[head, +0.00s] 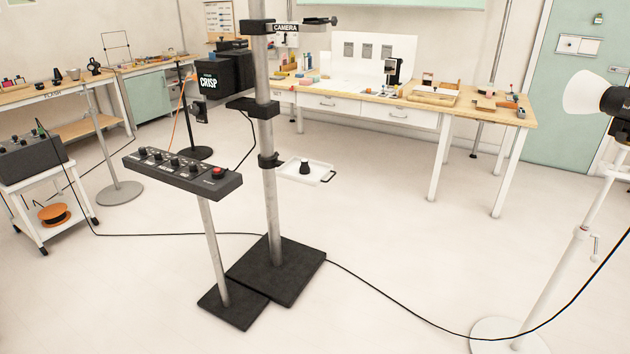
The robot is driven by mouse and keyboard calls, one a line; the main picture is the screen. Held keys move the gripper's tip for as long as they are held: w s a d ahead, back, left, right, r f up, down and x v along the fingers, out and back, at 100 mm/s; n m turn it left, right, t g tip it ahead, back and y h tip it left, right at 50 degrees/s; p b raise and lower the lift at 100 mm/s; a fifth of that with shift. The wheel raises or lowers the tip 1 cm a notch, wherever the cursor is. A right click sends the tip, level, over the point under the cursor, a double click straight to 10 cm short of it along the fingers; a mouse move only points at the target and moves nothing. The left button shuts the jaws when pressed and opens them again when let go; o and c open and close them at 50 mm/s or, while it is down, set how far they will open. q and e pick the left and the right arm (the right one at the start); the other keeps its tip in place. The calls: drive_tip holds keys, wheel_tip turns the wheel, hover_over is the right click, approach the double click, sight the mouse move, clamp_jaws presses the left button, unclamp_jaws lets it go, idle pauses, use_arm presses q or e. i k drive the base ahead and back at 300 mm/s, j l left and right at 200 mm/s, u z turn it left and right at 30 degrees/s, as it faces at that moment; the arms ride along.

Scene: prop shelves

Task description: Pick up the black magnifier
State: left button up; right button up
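I cannot clearly make out a black magnifier. A small black object, wider at its base (304,168), stands on a white tray (322,167) fixed to the grey camera column near the middle of the head view; it may be the magnifier, but it is too small to tell. Another small black upright object with a round top (94,66) stands on the wooden table at the far left. Neither of my grippers is in view.
A black control panel (183,172) on a post stands beside the camera column's black base (276,270). A cable (370,286) crosses the floor towards a lamp stand (560,260) at right. A long workbench (420,118) stands behind. Open floor lies at front left and middle right.

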sight(304, 168)
drive_tip(key=i, duration=1.05)
